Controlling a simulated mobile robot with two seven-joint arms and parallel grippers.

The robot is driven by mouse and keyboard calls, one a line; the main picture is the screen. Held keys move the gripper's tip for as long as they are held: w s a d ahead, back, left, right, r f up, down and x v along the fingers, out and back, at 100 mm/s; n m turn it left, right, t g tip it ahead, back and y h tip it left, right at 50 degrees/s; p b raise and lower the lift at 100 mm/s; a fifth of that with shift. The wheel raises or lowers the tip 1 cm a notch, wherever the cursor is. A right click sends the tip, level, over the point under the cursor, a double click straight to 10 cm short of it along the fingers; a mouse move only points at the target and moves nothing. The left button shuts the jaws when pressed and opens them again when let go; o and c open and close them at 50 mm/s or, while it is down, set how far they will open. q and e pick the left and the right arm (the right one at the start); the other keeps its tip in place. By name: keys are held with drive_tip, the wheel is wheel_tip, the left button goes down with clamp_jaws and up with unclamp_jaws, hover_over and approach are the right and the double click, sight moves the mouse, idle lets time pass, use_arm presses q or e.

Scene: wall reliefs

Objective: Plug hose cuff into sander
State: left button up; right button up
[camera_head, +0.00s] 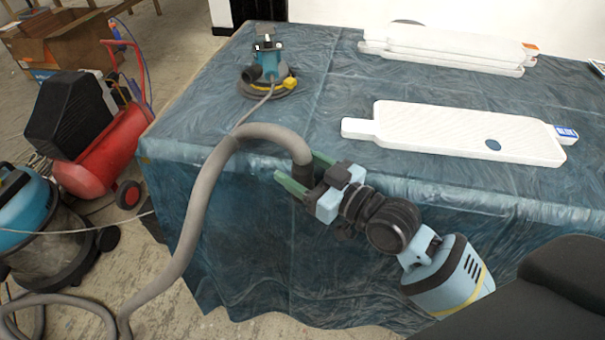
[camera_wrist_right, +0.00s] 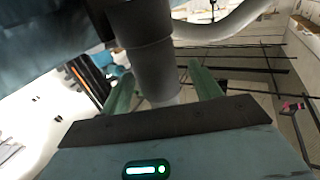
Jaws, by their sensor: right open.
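The sander (camera_head: 270,66), blue and black with a round pad, sits on the far left part of the covered table, with a dark stub at its left. The grey hose (camera_head: 205,190) rises from the floor, arches over the table edge and ends in a dark hose cuff (camera_head: 302,174). My right gripper (camera_head: 306,174) is open, its green fingers on either side of the cuff at the table's front edge. In the right wrist view the cuff (camera_wrist_right: 150,62) stands between the fingers (camera_wrist_right: 163,92); contact is unclear. My left gripper is not in view.
The table (camera_head: 330,120) has a blue plastic cover. A white board (camera_head: 450,130) lies to the right, and stacked white boards (camera_head: 440,45) lie behind. A red compressor (camera_head: 100,150) and a blue vacuum (camera_head: 30,220) stand on the floor at left. The table between cuff and sander is mostly clear.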

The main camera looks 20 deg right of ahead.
sight(304, 161)
drive_tip(key=c, duration=0.9)
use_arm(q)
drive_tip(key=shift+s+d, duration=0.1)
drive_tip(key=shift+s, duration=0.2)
use_arm(e)
drive_tip(key=shift+c, duration=0.8)
drive_tip(key=shift+r, duration=0.1)
